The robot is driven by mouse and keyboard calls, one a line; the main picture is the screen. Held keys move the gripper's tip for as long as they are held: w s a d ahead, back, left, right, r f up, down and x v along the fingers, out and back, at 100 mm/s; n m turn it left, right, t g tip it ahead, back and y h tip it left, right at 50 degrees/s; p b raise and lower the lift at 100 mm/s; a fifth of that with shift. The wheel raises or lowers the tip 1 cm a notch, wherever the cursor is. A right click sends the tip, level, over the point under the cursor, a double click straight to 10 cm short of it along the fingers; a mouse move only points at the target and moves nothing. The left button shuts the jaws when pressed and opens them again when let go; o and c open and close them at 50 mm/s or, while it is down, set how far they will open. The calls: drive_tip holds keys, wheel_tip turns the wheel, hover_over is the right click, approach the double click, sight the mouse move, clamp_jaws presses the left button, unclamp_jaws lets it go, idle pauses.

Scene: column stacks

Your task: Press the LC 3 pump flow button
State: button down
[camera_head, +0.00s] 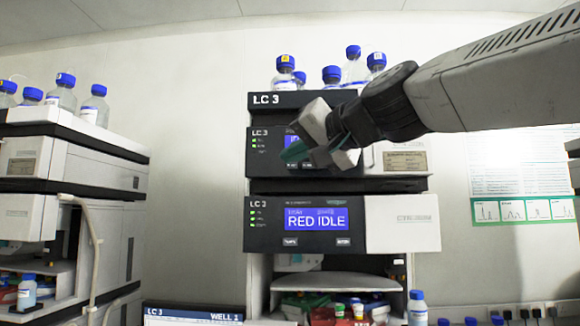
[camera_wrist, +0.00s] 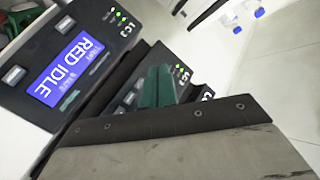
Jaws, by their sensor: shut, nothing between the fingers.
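The LC 3 stack stands in the middle of the head view. Its upper module (camera_head: 262,160) has a dark panel with green lights and a blue display, mostly hidden behind my gripper (camera_head: 294,153). The lower module (camera_head: 266,226) shows "RED IDLE" on a blue display, with a left button (camera_head: 290,241) and a right button (camera_head: 343,241) below it. Which module is the pump is too small to read. My gripper is shut and empty, its green fingertips in front of the upper panel. In the wrist view the green fingers (camera_wrist: 156,87) overlap the upper panel; contact cannot be told.
Blue-capped bottles (camera_head: 285,75) stand on the stack's top tray (camera_head: 275,99). Another stack (camera_head: 30,160) with bottles and a hanging tube stands at the left. An open compartment with coloured items is below the modules. A wall poster (camera_head: 520,165) hangs at the right.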

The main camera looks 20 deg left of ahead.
sight(282, 168)
drive_tip(key=w+a, duration=0.1)
drive_tip(key=w, duration=0.5)
drive_tip(key=shift+w+a, duration=0.2)
drive_tip(key=shift+a, duration=0.05)
idle(1.8)
drive_tip(key=shift+w+a, duration=0.15)
drive_tip(key=shift+w, duration=0.3)
drive_tip(key=shift+w, duration=0.4)
idle(0.5)
drive_tip(key=shift+s, duration=0.8)
drive_tip(key=shift+s, duration=0.1)
drive_tip(key=s, duration=0.2)
drive_tip(key=s+d, duration=0.1)
drive_tip(key=s, duration=0.1)
drive_tip(key=shift+s+d, duration=0.2)
drive_tip(key=shift+s, duration=0.15)
